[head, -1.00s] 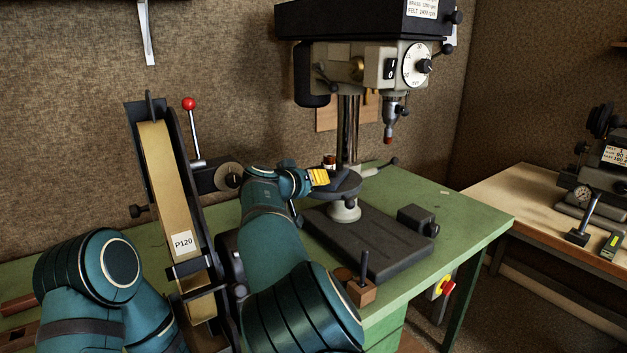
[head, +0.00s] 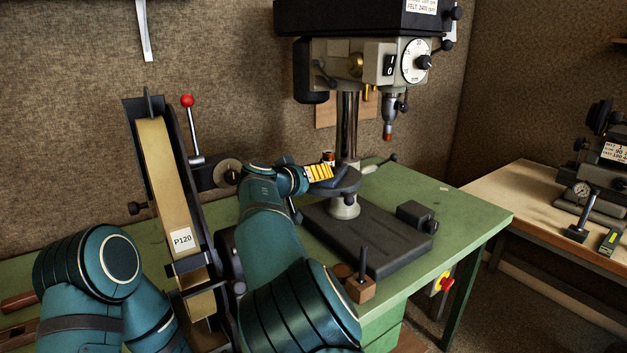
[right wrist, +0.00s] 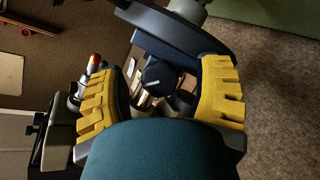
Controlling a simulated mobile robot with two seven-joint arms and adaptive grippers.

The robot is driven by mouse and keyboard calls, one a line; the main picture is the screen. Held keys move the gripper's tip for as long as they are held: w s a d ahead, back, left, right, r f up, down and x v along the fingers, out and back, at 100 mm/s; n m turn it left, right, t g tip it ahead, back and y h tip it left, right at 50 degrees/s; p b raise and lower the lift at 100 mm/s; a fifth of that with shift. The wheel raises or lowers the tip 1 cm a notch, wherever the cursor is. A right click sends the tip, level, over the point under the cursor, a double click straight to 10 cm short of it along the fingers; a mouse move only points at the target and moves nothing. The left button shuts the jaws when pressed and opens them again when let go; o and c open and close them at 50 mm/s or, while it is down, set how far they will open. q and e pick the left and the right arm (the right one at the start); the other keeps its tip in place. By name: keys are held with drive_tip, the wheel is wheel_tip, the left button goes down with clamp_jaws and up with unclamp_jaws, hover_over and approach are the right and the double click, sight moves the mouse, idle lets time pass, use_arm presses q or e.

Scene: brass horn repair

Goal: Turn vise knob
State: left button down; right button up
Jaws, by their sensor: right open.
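My right gripper (head: 322,172) is at the drill press's round table in the head view, its yellow ridged fingers near the table's left side. In the right wrist view the right gripper (right wrist: 168,90) is open, with one yellow finger on each side of a dark round knob (right wrist: 155,73) with a pale line on its face. Gaps show between the knob and both fingers. The vise body is mostly hidden, and I cannot make out the knob in the head view. My left arm shows at the lower left, but its gripper is out of view.
The drill press (head: 348,130) stands on the green bench (head: 450,206). A belt sander (head: 168,185) marked P120 stands left of my right arm. A small wooden block with a dark peg (head: 361,288) sits at the bench's front edge. An orange-tipped object (right wrist: 92,65) is beside the left finger.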

drive_tip(key=v, duration=1.1)
drive_tip(key=shift+s+a+r, duration=0.1)
drive_tip(key=shift+s+a, duration=0.05)
drive_tip(key=shift+s, duration=0.2)
